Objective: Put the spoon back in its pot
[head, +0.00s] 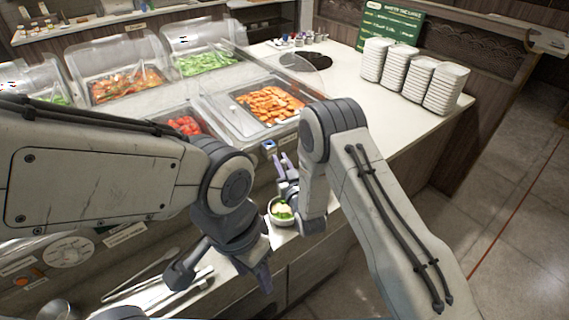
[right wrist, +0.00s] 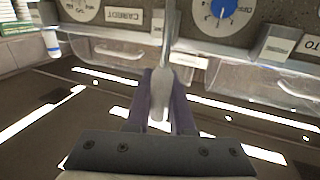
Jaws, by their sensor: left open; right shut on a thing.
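My right gripper (right wrist: 159,105) is shut on the spoon (right wrist: 164,80). The spoon is a slim, pale metal piece between the two purple fingers, and it runs up out of the top of the right wrist view. In the head view my right gripper (head: 284,168) is over the counter's front edge, and I cannot make out the spoon there. My left gripper (head: 262,279) is open and empty, low over the front ledge. A small white bowl (head: 282,218) with pale and green food is just below my right gripper. I cannot tell which vessel is the spoon's pot.
Food trays with carrots (head: 270,101), red pieces (head: 184,125) and greens (head: 205,62) fill the counter, with clear covers. Plate stacks (head: 408,70) stand at the back right. Tongs (head: 140,276) lie on the front ledge.

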